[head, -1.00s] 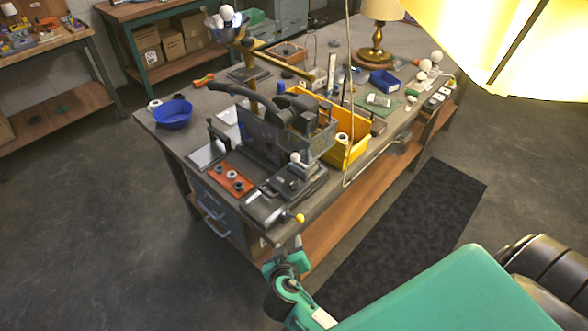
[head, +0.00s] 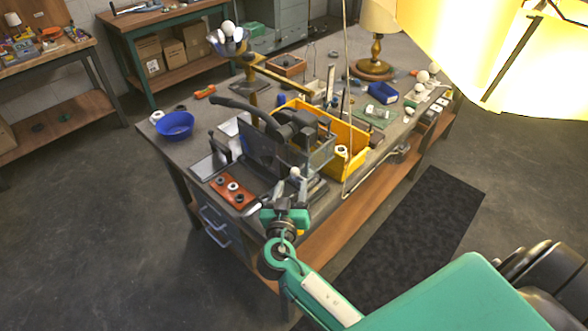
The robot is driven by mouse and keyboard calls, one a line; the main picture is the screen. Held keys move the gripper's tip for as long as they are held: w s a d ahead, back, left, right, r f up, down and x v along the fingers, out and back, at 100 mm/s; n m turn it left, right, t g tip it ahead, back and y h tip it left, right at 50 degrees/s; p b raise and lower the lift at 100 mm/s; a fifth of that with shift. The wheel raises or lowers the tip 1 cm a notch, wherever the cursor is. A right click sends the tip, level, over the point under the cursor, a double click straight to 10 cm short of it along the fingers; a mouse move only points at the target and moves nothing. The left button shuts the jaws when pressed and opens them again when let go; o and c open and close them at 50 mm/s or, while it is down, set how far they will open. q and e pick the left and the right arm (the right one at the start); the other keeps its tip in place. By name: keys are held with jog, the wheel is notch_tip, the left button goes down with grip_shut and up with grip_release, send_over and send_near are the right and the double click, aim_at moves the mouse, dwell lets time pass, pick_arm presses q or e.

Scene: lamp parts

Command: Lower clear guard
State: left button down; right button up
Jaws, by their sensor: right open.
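A dark bench machine (head: 295,130) stands at the near end of the workbench, with a long black handle reaching to the left. A grey, see-through-looking panel (head: 258,150) stands upright on its near left side; it seems to be the clear guard, but I cannot tell for sure. A white ball knob (head: 295,172) sits at the machine's front right. My right gripper (head: 291,196) is at the machine's front corner, just below this knob, and is open. I cannot tell whether it touches anything; it hides part of the machine's front. My left gripper is out of view.
A red-brown tray (head: 232,190) with rings lies left of the machine. A yellow bin (head: 352,145) stands behind it to the right. A blue bowl (head: 175,124) sits at the bench's left edge. A large lit lampshade (head: 480,45) fills the upper right.

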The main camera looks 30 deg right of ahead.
aim_at(294, 175)
jog(key=p+x, duration=0.1)
jog(key=x, duration=0.4)
jog(key=shift+p, duration=0.3)
grip_shut()
